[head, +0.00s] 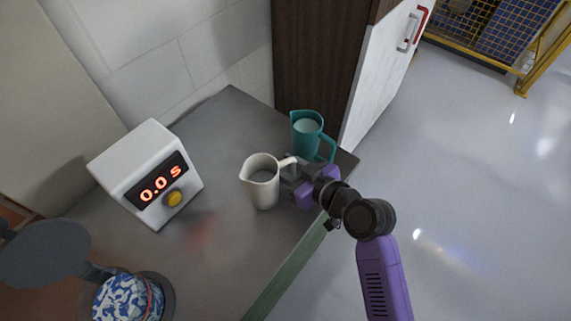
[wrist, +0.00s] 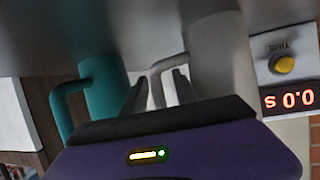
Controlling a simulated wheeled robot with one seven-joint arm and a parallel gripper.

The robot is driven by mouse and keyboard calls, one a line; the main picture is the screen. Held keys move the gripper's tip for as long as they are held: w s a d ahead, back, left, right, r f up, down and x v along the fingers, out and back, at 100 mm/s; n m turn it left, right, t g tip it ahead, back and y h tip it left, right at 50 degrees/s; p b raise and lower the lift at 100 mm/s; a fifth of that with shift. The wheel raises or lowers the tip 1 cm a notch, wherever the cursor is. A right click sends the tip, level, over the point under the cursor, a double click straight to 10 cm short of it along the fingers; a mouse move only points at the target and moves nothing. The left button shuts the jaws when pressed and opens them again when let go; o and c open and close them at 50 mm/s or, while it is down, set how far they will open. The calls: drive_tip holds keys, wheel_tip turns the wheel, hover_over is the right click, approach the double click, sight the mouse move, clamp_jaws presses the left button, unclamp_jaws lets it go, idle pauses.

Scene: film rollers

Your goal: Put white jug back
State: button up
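The white jug (head: 262,186) stands upright on the grey counter in the head view, its handle toward my gripper (head: 289,171). In the wrist view, which appears upside down, the white jug (wrist: 217,55) is just beyond my gripper (wrist: 160,88). Its handle lies between the two spread fingers, with gaps visible beside it. The gripper looks open around the handle, not clamped on it. The jug's far side is hidden in the wrist view.
A teal jug (head: 306,135) stands close behind my gripper near the counter (head: 230,125) corner. A white timer box (head: 150,170) reading 0.0 s, with a yellow button, is left. A grey device (head: 45,252) with a blue-patterned item is lower left. Counter between timer and white jug is clear.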

drive_tip(key=shift+r, duration=0.2)
drive_tip(key=v, duration=1.2)
drive_tip(key=s+d+f+m+t+h, duration=0.1)
drive_tip(key=s+d+f+m+h, duration=0.25)
drive_tip(key=s+d, duration=0.3)
drive_tip(key=s+d+f+m+t+h, duration=0.1)
drive_tip(key=s+d+f+m+h, duration=0.3)
drive_tip(key=s, duration=0.4)
drive_tip(key=s+d+r+t+h, duration=0.1)
drive_tip(key=s+d+r+t, duration=0.1)
drive_tip(key=s+r, duration=0.8)
drive_tip(key=s, duration=0.3)
drive_tip(key=shift+s+r+m+t+h, duration=0.15)
drive_tip(key=shift+s+m+t+h, duration=0.15)
drive_tip(key=shift+s+m+h, duration=0.1)
